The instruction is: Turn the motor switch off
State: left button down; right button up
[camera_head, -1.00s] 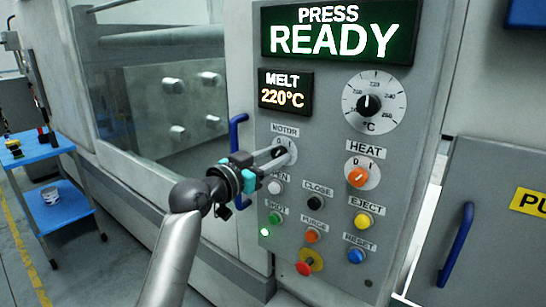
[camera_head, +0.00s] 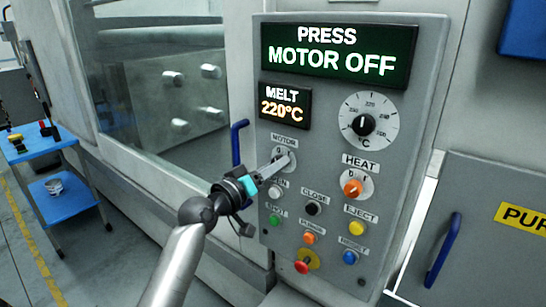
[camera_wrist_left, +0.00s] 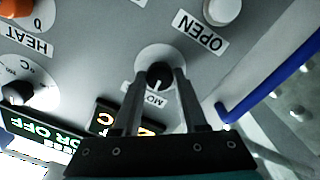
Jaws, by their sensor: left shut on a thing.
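The motor switch (camera_wrist_left: 159,75) is a dark knob on a round pale plate, under the MOTOR label on the press's control panel. In the head view its plate (camera_head: 287,157) is partly hidden behind my fingers. My left gripper (camera_head: 275,166) reaches it from the lower left and is shut on the knob. In the left wrist view the two fingers (camera_wrist_left: 170,82) stand on either side of the knob. The display (camera_head: 338,55) at the top of the panel reads "PRESS MOTOR OFF". My right gripper is not in view.
The orange HEAT knob (camera_head: 352,188) is right of the motor switch. Several push buttons, among them the white OPEN button (camera_head: 274,193), lie below. A blue handle (camera_head: 238,142) stands close to the left of the panel. A blue cart (camera_head: 66,205) is at far left.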

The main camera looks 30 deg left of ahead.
pick_arm(q)
jog(key=shift+n+p, duration=1.55)
jog(key=shift+n, duration=1.45)
jog(key=shift+c, duration=2.2)
grip_release()
jog(key=s+a+b, duration=0.1)
jog(key=s+b, duration=0.2)
jog(key=s, duration=1.2)
jog(key=shift+a+f+b, duration=0.15)
jog(key=shift+f+b, duration=0.05)
jog(key=shift+b, duration=0.15)
